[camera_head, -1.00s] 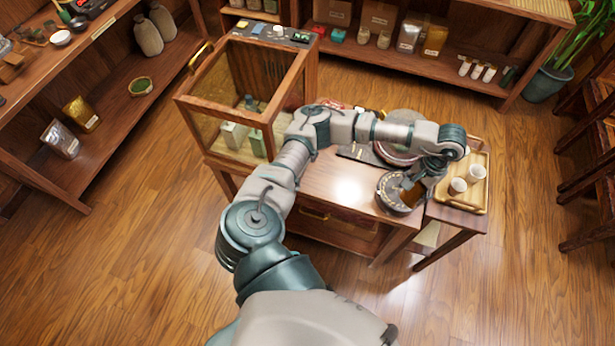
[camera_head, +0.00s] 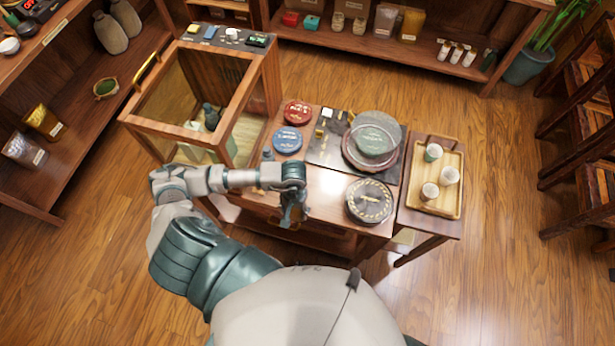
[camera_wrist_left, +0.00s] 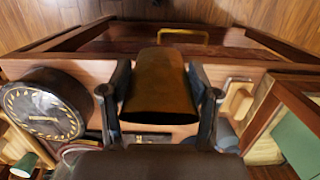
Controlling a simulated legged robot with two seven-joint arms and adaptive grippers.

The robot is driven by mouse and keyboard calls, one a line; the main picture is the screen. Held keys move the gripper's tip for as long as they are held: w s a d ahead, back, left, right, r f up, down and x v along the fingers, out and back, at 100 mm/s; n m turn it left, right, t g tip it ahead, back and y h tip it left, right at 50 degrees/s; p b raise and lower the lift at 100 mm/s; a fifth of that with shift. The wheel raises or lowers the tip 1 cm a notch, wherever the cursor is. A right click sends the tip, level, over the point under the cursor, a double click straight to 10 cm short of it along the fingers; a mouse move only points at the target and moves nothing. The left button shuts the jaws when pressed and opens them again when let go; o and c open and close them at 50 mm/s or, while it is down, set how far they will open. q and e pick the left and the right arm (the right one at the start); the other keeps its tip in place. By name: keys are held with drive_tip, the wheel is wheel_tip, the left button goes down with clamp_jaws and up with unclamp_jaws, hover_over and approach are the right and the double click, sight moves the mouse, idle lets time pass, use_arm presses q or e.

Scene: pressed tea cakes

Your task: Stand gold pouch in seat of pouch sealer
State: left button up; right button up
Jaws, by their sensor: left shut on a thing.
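My left gripper (camera_head: 292,216) is shut on a brown-gold pouch (camera_wrist_left: 160,85), held between its two fingers in the left wrist view. In the head view the gripper points down near the front edge of the wooden table (camera_head: 330,190), left of a round dark disc (camera_head: 369,201) with gold marks round its rim. The pouch is mostly hidden there by the gripper. The disc also shows at the left in the left wrist view (camera_wrist_left: 42,112). I cannot tell which item is the pouch sealer or its seat. My right gripper is not in view.
A glass-sided wooden cabinet (camera_head: 268,75) stands left of the table top. A dark mat (camera_head: 325,150) and red (camera_head: 297,112) and blue (camera_head: 287,140) round tins lie behind. A tray (camera_head: 452,203) with cups is at right. Another gold pouch (camera_head: 43,121) stands on the left shelf.

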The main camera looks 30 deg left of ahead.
use_arm(q)
drive_tip(key=w+a+f+p, duration=0.1)
drive_tip(key=w, duration=0.3)
drive_tip(key=w+a+f+p, duration=0.1)
drive_tip(key=w, duration=0.4)
drive_tip(key=w+a+f+p, duration=0.1)
drive_tip(key=w+f, duration=0.1)
drive_tip(key=w, duration=0.2)
drive_tip(key=shift+w+a, duration=0.15)
drive_tip(key=shift+a, duration=0.2)
drive_tip(key=shift+f, duration=0.4)
drive_tip(key=o, duration=0.4)
drive_tip(key=shift+d+f, duration=0.1)
drive_tip(key=o, duration=0.5)
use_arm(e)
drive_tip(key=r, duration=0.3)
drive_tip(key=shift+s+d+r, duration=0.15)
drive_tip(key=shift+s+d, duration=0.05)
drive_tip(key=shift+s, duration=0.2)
